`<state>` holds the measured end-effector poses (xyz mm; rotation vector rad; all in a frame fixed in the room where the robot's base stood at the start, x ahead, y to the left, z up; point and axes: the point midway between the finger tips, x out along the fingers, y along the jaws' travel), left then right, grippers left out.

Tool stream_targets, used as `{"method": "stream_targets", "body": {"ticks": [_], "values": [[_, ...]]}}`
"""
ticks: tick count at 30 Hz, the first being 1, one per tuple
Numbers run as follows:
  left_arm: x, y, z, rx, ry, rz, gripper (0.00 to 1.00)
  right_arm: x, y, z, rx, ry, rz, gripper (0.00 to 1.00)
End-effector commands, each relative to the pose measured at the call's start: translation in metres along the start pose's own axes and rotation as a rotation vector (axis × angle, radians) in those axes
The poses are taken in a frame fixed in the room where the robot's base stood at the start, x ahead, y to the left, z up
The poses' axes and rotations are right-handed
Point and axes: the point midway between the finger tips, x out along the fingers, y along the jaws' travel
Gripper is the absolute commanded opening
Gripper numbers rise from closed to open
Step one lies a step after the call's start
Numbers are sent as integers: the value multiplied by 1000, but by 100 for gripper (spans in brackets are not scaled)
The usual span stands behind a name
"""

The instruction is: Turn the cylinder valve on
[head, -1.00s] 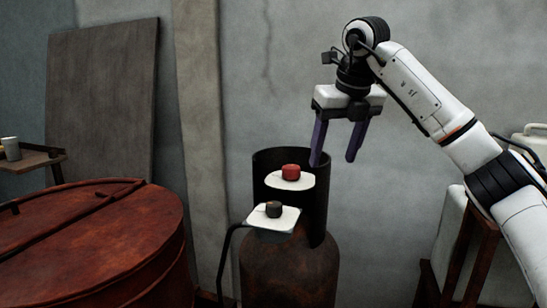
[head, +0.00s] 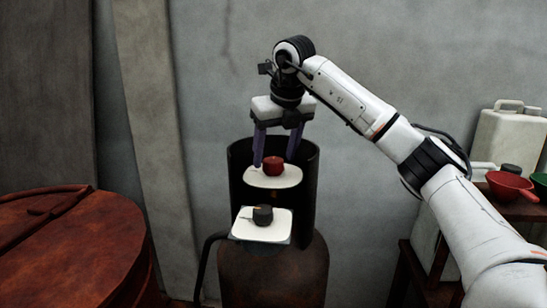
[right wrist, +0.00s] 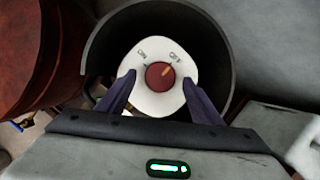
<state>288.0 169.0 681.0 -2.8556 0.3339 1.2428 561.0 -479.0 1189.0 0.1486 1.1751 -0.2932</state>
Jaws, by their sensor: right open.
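The gas cylinder (head: 272,272) is rusty brown with a dark open collar (head: 305,185) around its top. A red valve knob (head: 273,167) sits on a white plate (head: 288,181) inside the collar. In the right wrist view the red knob (right wrist: 158,77) has an orange pointer directed up and right, toward the OFF label; ON is at the upper left of the plate (right wrist: 150,104). My right gripper (head: 275,160) is open above the red knob, pointing down. In the right wrist view its fingers (right wrist: 159,80) lie either side of the knob with gaps. My left gripper is out of view.
A dark knob (head: 263,215) on a white square plate (head: 247,231) stands in front of the collar. A rusty vat (head: 75,240) is at the left. A shelf at the right holds a red pan (head: 508,186) and a pale jerrycan (head: 508,135). A wall stands behind.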

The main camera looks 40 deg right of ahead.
Motion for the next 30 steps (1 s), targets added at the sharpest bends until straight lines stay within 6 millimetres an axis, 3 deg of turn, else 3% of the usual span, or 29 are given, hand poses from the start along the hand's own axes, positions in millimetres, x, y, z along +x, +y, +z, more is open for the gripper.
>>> {"method": "stream_targets", "body": {"ticks": [5, 14, 21, 30], "values": [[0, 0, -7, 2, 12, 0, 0, 15, 0, 0, 0, 0, 0, 60], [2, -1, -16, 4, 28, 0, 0, 17, 0, 0, 0, -1, 0, 60], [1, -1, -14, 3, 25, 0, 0, 17, 0, 0, 0, -1, 0, 19], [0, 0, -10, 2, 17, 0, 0, 16, -1, 0, -29, -3, 12, 18]]}}
